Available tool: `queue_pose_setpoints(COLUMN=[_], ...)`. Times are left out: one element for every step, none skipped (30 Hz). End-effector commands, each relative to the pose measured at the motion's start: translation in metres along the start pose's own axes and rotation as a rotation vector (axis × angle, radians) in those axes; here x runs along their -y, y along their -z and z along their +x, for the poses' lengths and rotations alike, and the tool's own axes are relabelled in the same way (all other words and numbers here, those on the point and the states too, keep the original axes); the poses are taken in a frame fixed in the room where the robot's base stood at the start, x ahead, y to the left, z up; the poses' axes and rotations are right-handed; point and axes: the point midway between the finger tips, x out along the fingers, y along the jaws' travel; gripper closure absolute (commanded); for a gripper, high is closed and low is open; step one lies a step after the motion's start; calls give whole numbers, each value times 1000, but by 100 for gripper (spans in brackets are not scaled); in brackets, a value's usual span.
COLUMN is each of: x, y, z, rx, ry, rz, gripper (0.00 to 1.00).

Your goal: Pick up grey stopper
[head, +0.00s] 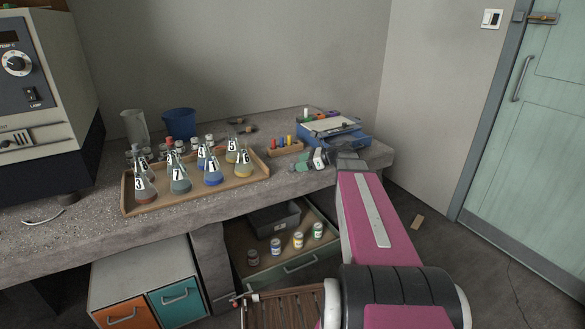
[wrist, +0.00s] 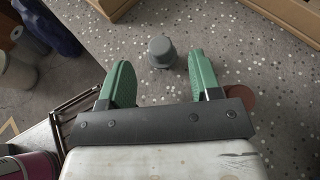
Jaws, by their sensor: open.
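The grey stopper (wrist: 162,53) stands on the speckled bench top in the wrist view, wide end down. My gripper (wrist: 158,73) has green fingers spread wide, with nothing held between them. The stopper appears between and just beyond the fingertips, nearer the right finger in the picture. I cannot tell whether the fingers are level with it or above it. In the head view my gripper (head: 309,163) is over the bench's front right part, left of the blue device. I cannot make out the stopper there.
A wooden tray (head: 133,207) of numbered flasks stands left of my gripper. A small wooden rack (head: 285,150) with coloured pegs and a blue device (head: 345,138) are behind. An open drawer (head: 300,262) with jars is below. A reddish disc (wrist: 239,98) lies by the right finger.

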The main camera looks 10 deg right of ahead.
Motion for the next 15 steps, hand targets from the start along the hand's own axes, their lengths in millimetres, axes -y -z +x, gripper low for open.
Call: queue_pose_setpoints(x=[1, 1, 1, 1, 1, 2, 1, 1, 1, 1, 1, 1, 1, 1, 1], y=[0, 0, -1, -1, -1, -1, -1, -1, -1, -1, -1, -1, -1, -1, -1], z=[6, 10, 16, 21, 26, 31, 35, 38, 42, 43, 44, 44, 44, 44, 44], rx=[0, 0, 0, 0, 0, 0, 0, 0, 0, 0, 0, 0, 0, 0, 0], ry=[-2, -2, -3, -3, -3, -2, -3, -3, -2, -2, -1, -1, 0, 0, 0], rz=[0, 0, 0, 0, 0, 0, 1, 1, 1, 0, 0, 1, 0, 0, 0], gripper=[42, 42, 42, 42, 42, 42, 42, 42, 42, 42, 42, 42, 42, 42, 42])
